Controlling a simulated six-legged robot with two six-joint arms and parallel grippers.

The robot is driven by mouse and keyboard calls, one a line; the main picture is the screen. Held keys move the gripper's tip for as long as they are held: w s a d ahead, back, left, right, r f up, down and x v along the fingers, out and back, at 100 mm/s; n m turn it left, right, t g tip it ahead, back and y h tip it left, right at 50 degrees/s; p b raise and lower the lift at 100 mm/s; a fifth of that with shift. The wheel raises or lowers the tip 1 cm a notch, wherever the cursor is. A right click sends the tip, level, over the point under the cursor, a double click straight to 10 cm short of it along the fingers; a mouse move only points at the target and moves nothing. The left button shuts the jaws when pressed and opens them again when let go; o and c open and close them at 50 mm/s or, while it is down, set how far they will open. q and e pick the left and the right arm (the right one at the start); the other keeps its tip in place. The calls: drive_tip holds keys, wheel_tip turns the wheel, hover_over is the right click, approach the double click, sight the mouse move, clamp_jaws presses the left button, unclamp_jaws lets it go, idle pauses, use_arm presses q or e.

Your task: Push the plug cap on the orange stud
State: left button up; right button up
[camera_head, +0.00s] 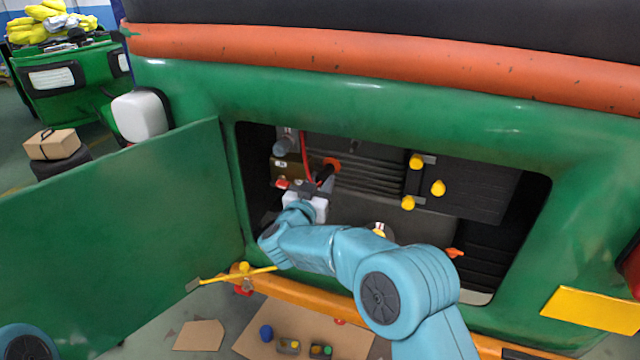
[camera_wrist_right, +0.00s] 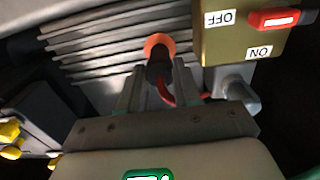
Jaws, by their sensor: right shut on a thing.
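The orange stud (camera_head: 331,163) shows as an orange ring on the ribbed grey engine block inside the open bay. In the right wrist view the orange ring (camera_wrist_right: 158,43) sits directly behind the black plug cap (camera_wrist_right: 156,68). The cap lines up with the ring and overlaps it; I cannot tell whether it touches or is seated. A red cable (camera_wrist_right: 165,93) runs from the cap. My right gripper (camera_head: 326,184) is shut on the cap, its two fingers at either side of it in the wrist view. My left gripper is out of view.
A brown switch box (camera_wrist_right: 228,35) with a red switch and ON/OFF labels is close beside the stud. Yellow caps (camera_head: 438,188) are to the right in the bay. The green door (camera_head: 120,240) stands open at left. A yellow-handled tool (camera_head: 238,275) lies at the sill.

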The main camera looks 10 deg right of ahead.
drive_tip(key=shift+w+d, duration=0.25)
drive_tip(key=shift+w, duration=0.1)
idle(1.1)
drive_tip(key=o, duration=1)
drive_tip(key=shift+c, duration=0.4)
drive_tip(key=b+v, duration=0.1)
drive_tip(key=v, duration=0.7)
drive_tip(key=shift+a, duration=0.1)
